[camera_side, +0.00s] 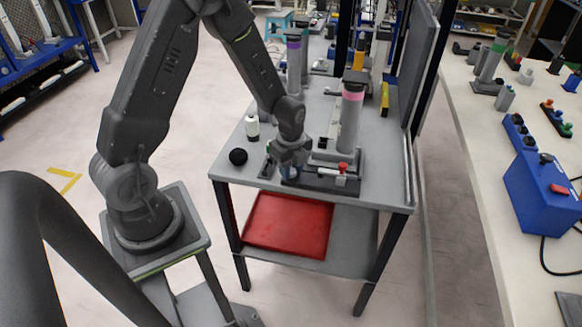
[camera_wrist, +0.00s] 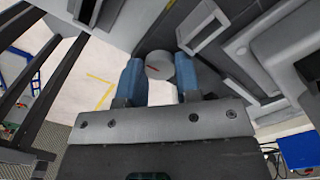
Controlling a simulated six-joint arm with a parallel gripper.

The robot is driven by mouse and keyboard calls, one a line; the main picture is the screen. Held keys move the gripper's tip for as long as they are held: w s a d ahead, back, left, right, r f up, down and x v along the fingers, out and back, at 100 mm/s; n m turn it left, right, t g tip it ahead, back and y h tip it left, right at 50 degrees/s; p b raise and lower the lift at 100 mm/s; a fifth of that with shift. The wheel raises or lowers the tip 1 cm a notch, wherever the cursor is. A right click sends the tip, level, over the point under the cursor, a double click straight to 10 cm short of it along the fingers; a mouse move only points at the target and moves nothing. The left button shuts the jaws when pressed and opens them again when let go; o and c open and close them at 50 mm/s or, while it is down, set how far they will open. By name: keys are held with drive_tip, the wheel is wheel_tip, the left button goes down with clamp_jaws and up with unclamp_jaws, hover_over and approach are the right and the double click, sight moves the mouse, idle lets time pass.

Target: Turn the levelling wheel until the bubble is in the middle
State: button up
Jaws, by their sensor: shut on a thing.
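The levelling wheel (camera_wrist: 160,65) shows in the wrist view as a small grey disc with a red line on its face. My gripper (camera_wrist: 159,70) has one blue finger on each side of it and is shut on it. In the side view my gripper (camera_side: 290,172) is low at the left part of a dark grey fixture (camera_side: 325,184) near the table's front edge, and it hides the wheel there. A red knob (camera_side: 343,167) sits on the fixture to the right of my gripper. I cannot make out the bubble in either view.
A grey column with a pink band (camera_side: 351,112) stands just behind the fixture. A tall grey panel (camera_side: 408,75) bounds the right side. A red tray (camera_side: 288,225) is below.

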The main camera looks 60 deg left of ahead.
drive_tip(key=n, duration=0.5)
drive_tip(key=shift+n, duration=0.3)
drive_tip(key=n, duration=0.9)
drive_tip(key=shift+n, duration=2.3)
drive_tip(key=o, duration=0.9)
drive_tip(key=shift+o, duration=0.2)
